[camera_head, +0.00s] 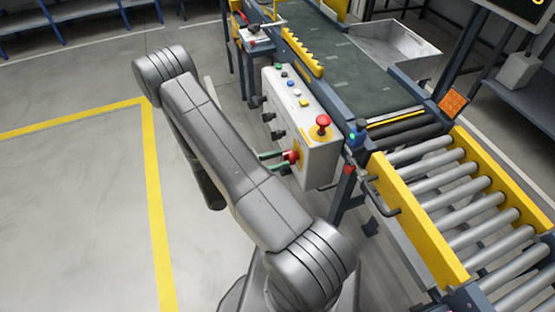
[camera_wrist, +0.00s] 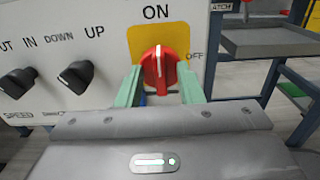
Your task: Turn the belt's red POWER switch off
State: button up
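The red POWER switch (camera_wrist: 158,66) is a rotary knob on a yellow plate (camera_wrist: 184,38). In the head view the fingers (camera_head: 272,160) reach the switch from the left.
Black knobs (camera_wrist: 75,76) are left of the switch on the same panel. A red mushroom button (camera_head: 323,121) and several small buttons are on the box top. The roller conveyor (camera_head: 470,200) with yellow rails stands right. Open floor (camera_head: 70,210) lies left.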

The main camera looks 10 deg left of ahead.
jog(key=shift+c, duration=0.2)
grip_shut()
jog(key=shift+f+m+b, duration=0.1)
jog(key=shift+m+b, duration=0.2)
jog(key=shift+b, duration=0.15)
jog(key=m+b, duration=0.2)
jog(key=b, duration=0.1)
jog(key=shift+s+f+m, duration=0.1)
jog(key=shift+f+m, duration=0.1)
jog(key=shift+m, duration=0.2)
jog(key=m+b, duration=0.7)
jog(key=b, duration=0.2)
jog(key=m+b, duration=0.7)
jog(key=b, duration=0.2)
jog(key=shift+s+d+f, duration=0.1)
jog(key=shift+s+d, duration=0.05)
jog(key=shift+m, duration=0.4)
